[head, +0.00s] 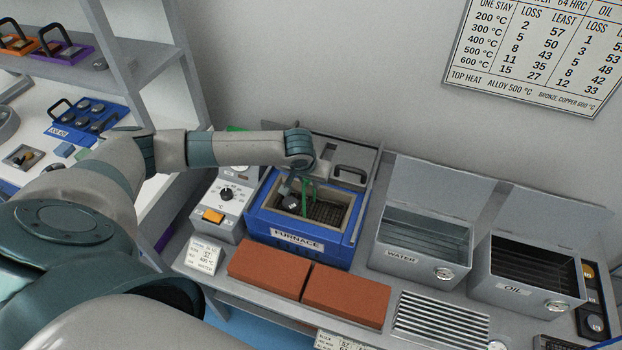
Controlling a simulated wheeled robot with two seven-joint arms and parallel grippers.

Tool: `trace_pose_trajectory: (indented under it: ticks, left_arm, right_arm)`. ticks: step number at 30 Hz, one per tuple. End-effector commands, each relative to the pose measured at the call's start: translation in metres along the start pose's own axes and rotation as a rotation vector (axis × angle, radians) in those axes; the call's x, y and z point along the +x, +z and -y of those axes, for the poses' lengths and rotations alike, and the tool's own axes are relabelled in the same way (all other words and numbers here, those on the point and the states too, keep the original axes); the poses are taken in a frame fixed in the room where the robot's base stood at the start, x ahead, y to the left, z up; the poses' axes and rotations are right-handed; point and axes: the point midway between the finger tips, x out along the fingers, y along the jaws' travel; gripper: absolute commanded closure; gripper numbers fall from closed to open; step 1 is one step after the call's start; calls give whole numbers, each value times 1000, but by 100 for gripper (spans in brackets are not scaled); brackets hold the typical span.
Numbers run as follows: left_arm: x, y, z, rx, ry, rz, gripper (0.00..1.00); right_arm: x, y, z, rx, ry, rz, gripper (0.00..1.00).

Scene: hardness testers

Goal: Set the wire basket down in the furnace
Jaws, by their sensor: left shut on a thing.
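The blue furnace (345,252) stands open on the bench, its label facing front and its chamber lined with pale brick. My left arm reaches over from the left. My left gripper (306,181) points down at the furnace mouth, shut on the green handle of the wire basket (308,198). The basket is at the chamber opening, toward its left side. A small dark block shows by the handle. The arm and the chamber walls hide part of the basket, and I cannot tell whether it touches the floor. My right gripper is not in view.
A dial control box (229,204) stands left of the furnace. Two red bricks (346,295) lie in front. The water tank (424,246) and oil tank (526,270) stand open at right, beside a slatted rack (440,318). Shelves (150,62) stand at left.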

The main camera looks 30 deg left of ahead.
Motion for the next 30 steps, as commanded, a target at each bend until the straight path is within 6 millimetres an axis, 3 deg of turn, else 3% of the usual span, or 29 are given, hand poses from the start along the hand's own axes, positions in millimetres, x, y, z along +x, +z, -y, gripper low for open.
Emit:
trace_pose_trajectory:
  ticks: [27, 28, 30]
  left_arm:
    - [6, 2, 0, -1, 1, -1, 100]
    - [6, 2, 0, -1, 1, -1, 76]
    - [6, 2, 0, -1, 1, -1, 61]
  right_arm:
    - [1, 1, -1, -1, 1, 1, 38]
    - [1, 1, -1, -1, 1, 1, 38]
    - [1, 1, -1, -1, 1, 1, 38]
